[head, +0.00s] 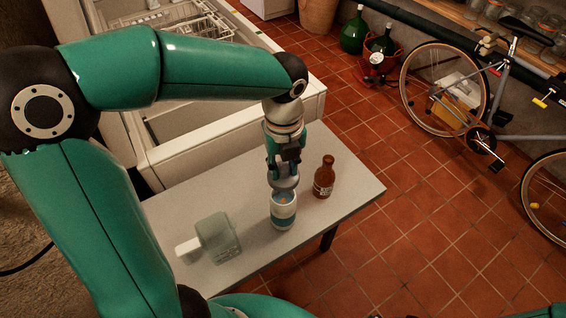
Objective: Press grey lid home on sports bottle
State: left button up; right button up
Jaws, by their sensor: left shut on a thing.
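My left gripper (284,170) points down over the table and is shut on the grey lid (285,183). The lid is a small rounded grey piece just below the fingertips. The sports bottle (283,217) stands upright below it, white with a blue band, and its open mouth faces up. The lid shows at the far edge of the bottle's mouth. I cannot tell whether it touches the rim or hovers just above it. My right gripper is not in view.
A bicycle (445,90) stands on the tiled floor.

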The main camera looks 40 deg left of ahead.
aim_at(283, 169)
pick_arm(q)
jog(key=shift+f+b, duration=2.05)
jog(key=shift+f, duration=0.8)
jog(key=shift+s+f, duration=0.1)
jog(key=shift+f, duration=1.05)
jog(key=o, duration=1.1)
jog(key=shift+c, duration=0.2)
notch_tip(283, 169, up, 12)
jog(key=shift+f, duration=0.1)
